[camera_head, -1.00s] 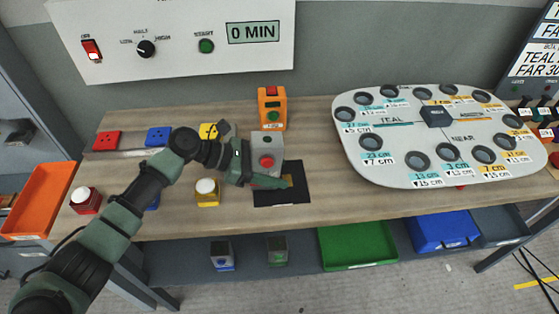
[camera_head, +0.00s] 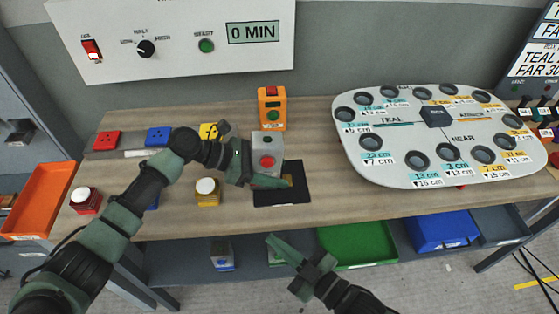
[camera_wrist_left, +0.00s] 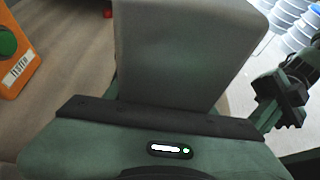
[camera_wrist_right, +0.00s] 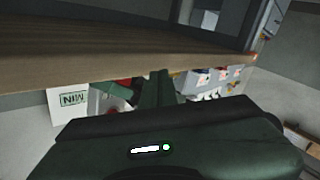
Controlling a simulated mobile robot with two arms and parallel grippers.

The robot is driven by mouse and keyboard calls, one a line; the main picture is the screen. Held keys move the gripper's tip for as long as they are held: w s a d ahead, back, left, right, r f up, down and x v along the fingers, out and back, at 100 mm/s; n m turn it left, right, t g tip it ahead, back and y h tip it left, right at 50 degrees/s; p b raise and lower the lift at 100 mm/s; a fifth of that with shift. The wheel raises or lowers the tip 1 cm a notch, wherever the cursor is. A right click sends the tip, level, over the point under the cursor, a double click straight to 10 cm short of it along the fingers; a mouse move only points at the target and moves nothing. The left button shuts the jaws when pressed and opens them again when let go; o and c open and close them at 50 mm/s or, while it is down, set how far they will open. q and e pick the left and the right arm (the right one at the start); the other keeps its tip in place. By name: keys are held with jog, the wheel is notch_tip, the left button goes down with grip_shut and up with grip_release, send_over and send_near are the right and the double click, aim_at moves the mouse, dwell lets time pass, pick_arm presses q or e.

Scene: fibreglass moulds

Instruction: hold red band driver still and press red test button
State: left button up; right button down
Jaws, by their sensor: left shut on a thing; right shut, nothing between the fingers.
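The driver is a grey box (camera_head: 267,144) with a red button (camera_head: 267,162) on its front. It stands upright at the back of a black mat (camera_head: 290,193) on the bench. I cannot make out a red band on it. My left gripper (camera_head: 258,172) is shut on this box; its grey side (camera_wrist_left: 185,45) fills the middle of the left wrist view. My right gripper (camera_head: 272,240) is shut and empty, in front of and below the bench's front edge, apart from the box. It also shows in the left wrist view (camera_wrist_left: 262,85).
An orange tester (camera_head: 271,108) stands behind the box. A white board with holes (camera_head: 400,170) is at the right. Green (camera_head: 357,246) and blue (camera_head: 442,232) bins lie below. The bench edge (camera_wrist_right: 60,65) crosses above my right fingers.

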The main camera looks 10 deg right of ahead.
notch_tip(320, 180, up, 13)
jog(key=n+t+y, duration=0.2)
jog(key=y, duration=0.1)
send_near(254, 158)
jog(key=shift+x, duration=1.85)
jog(key=shift+a+r, duration=0.1)
jog(key=shift+a, duration=0.05)
jog(key=shift+w, duration=0.25)
jog(key=shift+s, duration=0.1)
dwell(0.4)
jog(key=shift+s, duration=0.35)
